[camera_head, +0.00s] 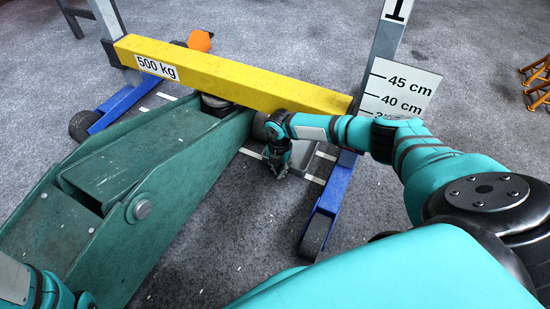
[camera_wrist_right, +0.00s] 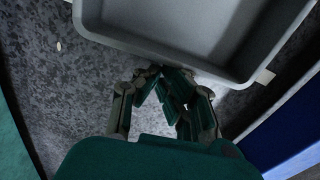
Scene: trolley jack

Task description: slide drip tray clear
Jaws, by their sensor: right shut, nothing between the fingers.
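The grey drip tray (camera_wrist_right: 150,45) shows at the top of the right wrist view, with its near rim and wall just ahead of my right fingertips. Whether they touch it I cannot tell. My right gripper (camera_wrist_right: 168,80) is shut and empty, pointing at that near side. In the head view my right gripper (camera_head: 279,170) is low near the floor, beside the green jack arm and under the yellow beam. There the tray is mostly hidden behind my arm and the beam. My left gripper is out of view; only part of my left arm shows at lower left.
The green trolley jack (camera_head: 120,200) fills the left, its head under the yellow beam (camera_head: 230,78) marked 500 kg. A blue leg with a wheel (camera_head: 317,232) stands right of my gripper. A height scale (camera_head: 400,88) is behind it. White strips mark the floor.

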